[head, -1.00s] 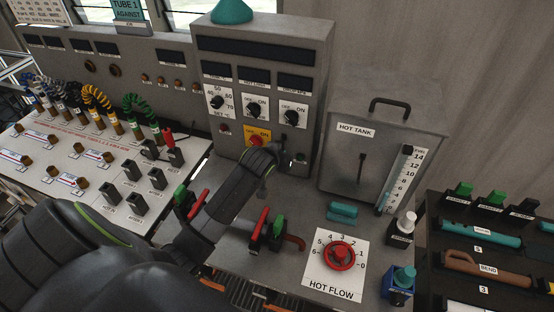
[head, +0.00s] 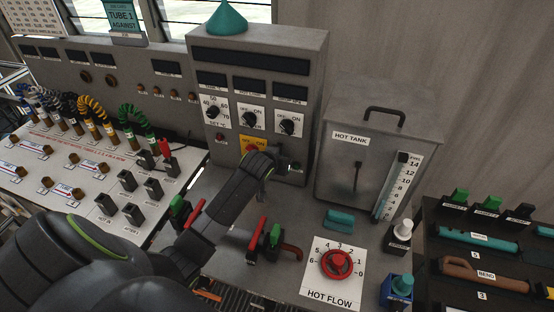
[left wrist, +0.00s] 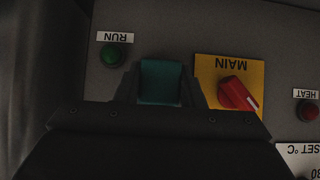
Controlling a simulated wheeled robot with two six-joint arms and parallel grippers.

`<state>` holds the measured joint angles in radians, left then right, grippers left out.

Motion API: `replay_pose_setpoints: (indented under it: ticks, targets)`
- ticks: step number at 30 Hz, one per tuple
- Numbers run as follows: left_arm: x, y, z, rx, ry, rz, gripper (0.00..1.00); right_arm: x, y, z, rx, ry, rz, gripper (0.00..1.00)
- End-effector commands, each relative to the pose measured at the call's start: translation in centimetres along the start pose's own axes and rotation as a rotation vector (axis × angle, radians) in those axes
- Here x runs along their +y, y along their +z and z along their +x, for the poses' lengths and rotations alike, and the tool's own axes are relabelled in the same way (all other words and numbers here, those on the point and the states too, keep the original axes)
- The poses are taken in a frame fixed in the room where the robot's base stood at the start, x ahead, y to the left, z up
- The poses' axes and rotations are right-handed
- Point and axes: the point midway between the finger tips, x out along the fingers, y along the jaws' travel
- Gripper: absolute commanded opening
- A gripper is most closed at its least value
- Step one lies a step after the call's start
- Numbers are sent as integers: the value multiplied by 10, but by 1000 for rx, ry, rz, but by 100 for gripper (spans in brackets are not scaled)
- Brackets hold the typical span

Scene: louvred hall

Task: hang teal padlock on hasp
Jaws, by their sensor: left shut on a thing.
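The teal padlock (left wrist: 160,82) shows in the left wrist view as a teal block between the fingers of my left gripper (left wrist: 158,90), which is shut on it. It is in front of the grey panel, between the green RUN button (left wrist: 112,56) and the yellow MAIN plate (left wrist: 248,105) with its red switch. In the head view my left gripper (head: 272,160) is at the lower front of the control cabinet, just right of that plate, and hides the padlock. I cannot make out the hasp or whether the padlock touches it. My right gripper is not in view.
A teal block (head: 339,218) lies on the bench by the hot tank (head: 350,170). The red HOT FLOW knob (head: 335,263) and red-handled valves (head: 262,232) stand near my left arm. A dark rack (head: 490,275) is at right.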

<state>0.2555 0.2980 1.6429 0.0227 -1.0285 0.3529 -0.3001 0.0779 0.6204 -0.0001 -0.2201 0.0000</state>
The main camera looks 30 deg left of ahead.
Motion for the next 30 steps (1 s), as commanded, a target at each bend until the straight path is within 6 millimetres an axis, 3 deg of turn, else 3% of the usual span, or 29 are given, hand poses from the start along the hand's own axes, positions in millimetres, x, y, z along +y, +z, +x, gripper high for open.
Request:
replay_pose_setpoints:
  ticks: [30]
  targets:
    - [0,11,8,0,0,0,0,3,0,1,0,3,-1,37]
